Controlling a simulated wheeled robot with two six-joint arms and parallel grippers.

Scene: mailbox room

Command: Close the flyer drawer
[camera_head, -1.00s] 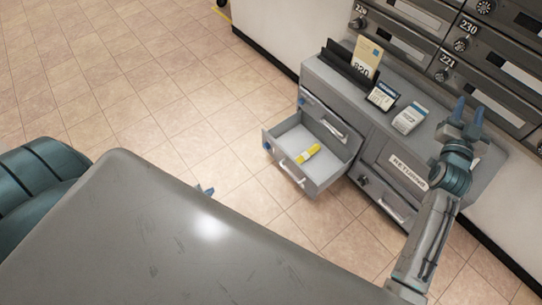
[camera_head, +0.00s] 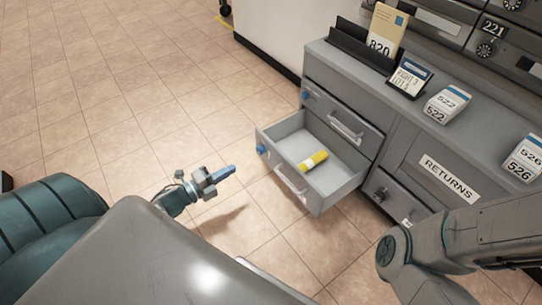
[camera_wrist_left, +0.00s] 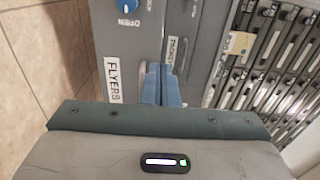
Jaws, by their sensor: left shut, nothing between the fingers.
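The flyer drawer (camera_head: 352,182) is a grey drawer pulled out of the grey cabinet, with a yellow roll-like item (camera_head: 312,161) inside. Its front faces left and has a bar handle (camera_head: 290,181) and a blue knob. My left gripper (camera_head: 228,172) is shut and empty, left of the drawer front with a gap between them. In the left wrist view its blue fingers (camera_wrist_left: 161,86) are together beside a white FLYERS label (camera_wrist_left: 113,80). A blue knob (camera_wrist_left: 127,5) marked OPEN shows there too. My right gripper is outside the views.
The cabinet top (camera_head: 385,85) carries a black file holder, cards and small label boxes (camera_head: 447,103). A RETURNS door (camera_head: 440,172) is right of the drawer. My right arm crosses the lower right. Mailboxes line the wall behind.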

